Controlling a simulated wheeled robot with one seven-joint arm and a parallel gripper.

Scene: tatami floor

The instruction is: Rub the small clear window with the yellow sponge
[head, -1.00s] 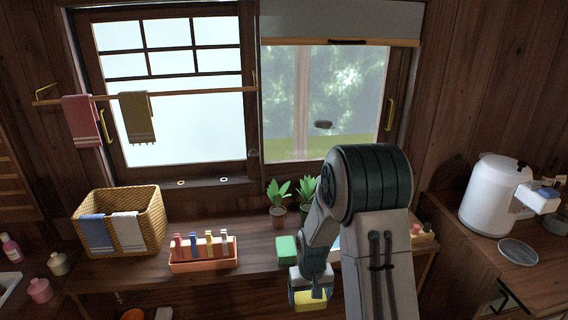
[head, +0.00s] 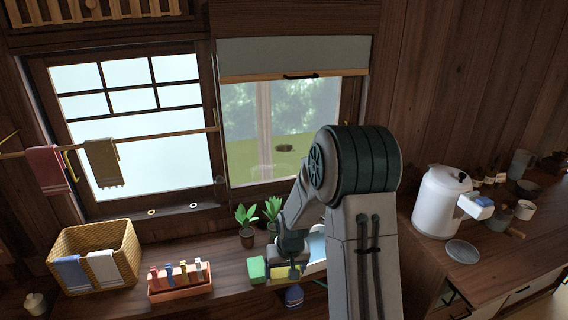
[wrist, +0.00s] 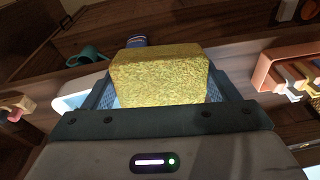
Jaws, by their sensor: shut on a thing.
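The clear window (head: 284,110) is the right-hand pane behind the counter, with greenery showing through it and a blind over its top. A dark blotch (head: 284,148) shows low in it; I cannot tell whether it is on the glass or beyond. My gripper (head: 289,266) is shut on the yellow sponge (head: 283,276), in front of the counter plants and well below the pane, apart from the glass. In the wrist view the sponge (wrist: 160,75) sits between the two fingers of my gripper (wrist: 165,95).
A green sponge (head: 257,269) lies just left of the held one. Potted plants (head: 246,232) stand below the window. An orange rack (head: 180,289), a wicker basket (head: 128,244) and a towel rail (head: 150,146) are to the left. A white kettle-like pot (head: 438,205) stands right.

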